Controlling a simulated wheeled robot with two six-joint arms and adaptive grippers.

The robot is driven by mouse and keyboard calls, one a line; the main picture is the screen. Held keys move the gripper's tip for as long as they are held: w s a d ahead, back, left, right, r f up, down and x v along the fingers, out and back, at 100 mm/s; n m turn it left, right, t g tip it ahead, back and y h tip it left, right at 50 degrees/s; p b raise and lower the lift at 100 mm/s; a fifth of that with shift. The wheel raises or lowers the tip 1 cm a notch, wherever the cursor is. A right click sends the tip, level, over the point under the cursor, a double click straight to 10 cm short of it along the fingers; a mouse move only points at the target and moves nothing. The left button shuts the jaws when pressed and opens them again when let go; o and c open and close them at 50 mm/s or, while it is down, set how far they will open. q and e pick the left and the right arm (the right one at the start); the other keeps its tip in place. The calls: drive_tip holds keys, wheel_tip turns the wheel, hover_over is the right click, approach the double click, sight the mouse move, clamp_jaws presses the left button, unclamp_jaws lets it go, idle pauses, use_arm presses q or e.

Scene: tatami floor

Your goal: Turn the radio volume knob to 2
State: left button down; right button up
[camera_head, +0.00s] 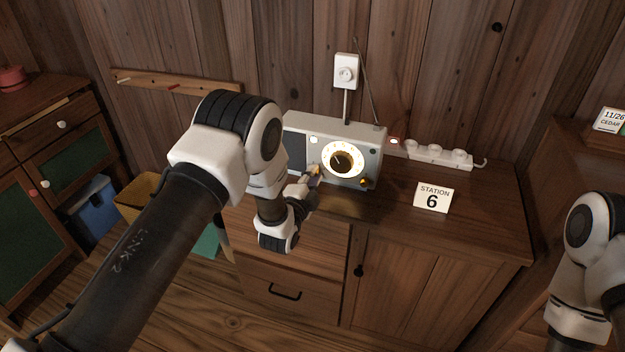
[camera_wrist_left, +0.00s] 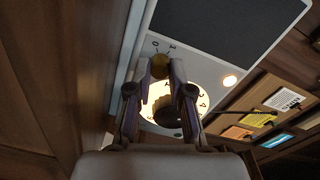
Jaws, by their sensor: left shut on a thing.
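The grey radio (camera_head: 377,143) stands on the wooden cabinet, with a lit round dial (camera_head: 358,150) on its front. A small brass knob (camera_wrist_left: 160,63) sits beside the dial in the left wrist view, between the fingertips of my left gripper (camera_wrist_left: 160,72). The left gripper (camera_head: 316,172) is shut on this knob at the lower left of the dial. Another brass knob (camera_head: 365,183) is at the radio's lower right. My right arm shows at the right edge, but its gripper is out of frame.
A sign reading "STATION 6" (camera_head: 432,197) stands on the cabinet top (camera_head: 480,220) right of the radio. A white power strip (camera_head: 440,155) lies behind it. A wall outlet (camera_head: 346,71) is above the radio. A yellow bin (camera_head: 135,193) and blue bin (camera_head: 94,210) are at left.

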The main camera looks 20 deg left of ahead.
use_arm(q)
drive_tip(key=m+b, duration=0.1)
drive_tip(key=m, duration=0.3)
drive_tip(key=shift+f, duration=0.15)
drive_tip(key=shift+m+b, duration=0.75)
drive_tip(key=shift+m, duration=0.95)
drive_tip(key=c, duration=1)
unclamp_jaws()
drive_tip(key=shift+d, duration=0.1)
drive_tip(key=shift+c, duration=0.2)
drive_tip(key=shift+s, duration=0.1)
drive_tip(key=s, duration=1.1)
drive_tip(key=shift+s+a+r, duration=0.25)
drive_tip(key=shift+s, duration=0.15)
